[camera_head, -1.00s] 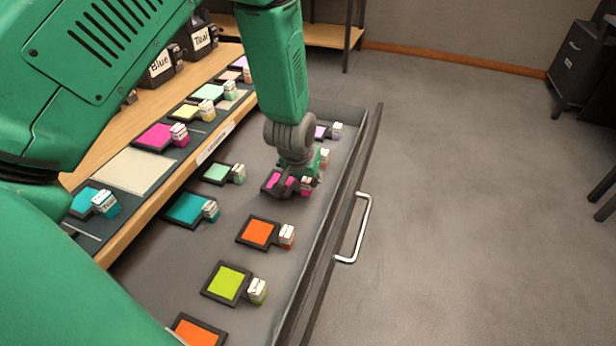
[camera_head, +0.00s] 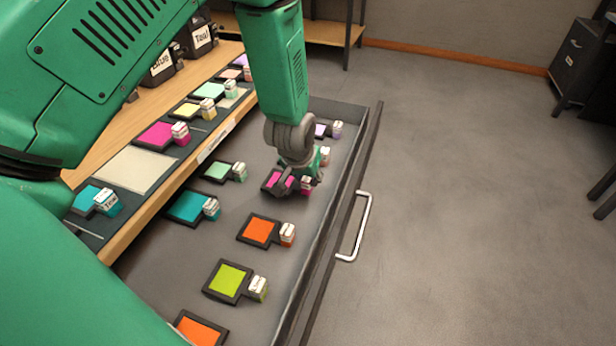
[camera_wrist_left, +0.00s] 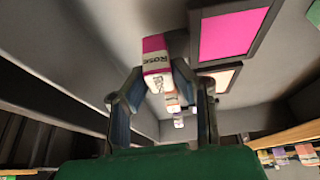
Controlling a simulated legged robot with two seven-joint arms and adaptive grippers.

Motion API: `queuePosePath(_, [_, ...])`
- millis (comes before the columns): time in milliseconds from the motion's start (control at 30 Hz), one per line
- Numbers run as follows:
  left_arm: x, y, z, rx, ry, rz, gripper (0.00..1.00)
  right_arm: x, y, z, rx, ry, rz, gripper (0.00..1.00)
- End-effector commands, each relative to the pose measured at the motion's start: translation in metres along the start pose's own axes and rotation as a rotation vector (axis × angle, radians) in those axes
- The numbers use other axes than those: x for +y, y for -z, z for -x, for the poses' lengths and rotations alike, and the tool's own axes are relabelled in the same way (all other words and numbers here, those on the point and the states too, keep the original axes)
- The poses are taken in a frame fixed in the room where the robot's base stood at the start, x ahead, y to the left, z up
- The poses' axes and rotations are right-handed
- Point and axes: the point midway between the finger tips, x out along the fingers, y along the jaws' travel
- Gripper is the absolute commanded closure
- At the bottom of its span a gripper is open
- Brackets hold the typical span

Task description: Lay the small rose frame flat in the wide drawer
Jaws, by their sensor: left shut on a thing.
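The small rose frame (camera_head: 272,181) has a bright pink face and a dark border. It is inside the open wide drawer (camera_head: 330,232), at or just above its floor; I cannot tell if it touches. In the left wrist view the rose frame (camera_wrist_left: 228,34) is to the right of a white and pink tag block marked "Rose" (camera_wrist_left: 155,62). My left gripper (camera_head: 303,184) is shut on this block, which sits between its fingers in the left wrist view (camera_wrist_left: 158,78). The gripper partly hides the frame in the head view. My right gripper is not in view.
Orange (camera_head: 259,230), lime (camera_head: 228,280), teal (camera_head: 187,206) and mint (camera_head: 217,171) frames lie in the drawer near the rose one. A wooden shelf with more frames runs along the left. The drawer handle (camera_head: 358,228) is at right.

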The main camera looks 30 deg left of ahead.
Motion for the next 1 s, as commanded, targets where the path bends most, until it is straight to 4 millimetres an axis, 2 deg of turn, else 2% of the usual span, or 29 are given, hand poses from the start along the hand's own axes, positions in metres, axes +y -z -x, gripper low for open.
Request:
queuePosePath(867, [0.000, -0.008, -0.021, 0.000, 0.000, 0.000, 1.00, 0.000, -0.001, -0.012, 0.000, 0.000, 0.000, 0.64])
queuePosePath(900, [0.000, -0.008, -0.020, 0.001, 0.000, 0.000, 0.65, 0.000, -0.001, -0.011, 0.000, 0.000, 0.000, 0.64])
queuePosePath(933, [0.000, -0.008, -0.020, 0.001, 0.000, 0.000, 0.55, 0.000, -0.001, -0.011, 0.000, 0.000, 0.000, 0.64])
queuePosePath(1000, [0.000, -0.008, -0.020, 0.001, 0.000, 0.000, 0.55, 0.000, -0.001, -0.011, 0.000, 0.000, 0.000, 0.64])
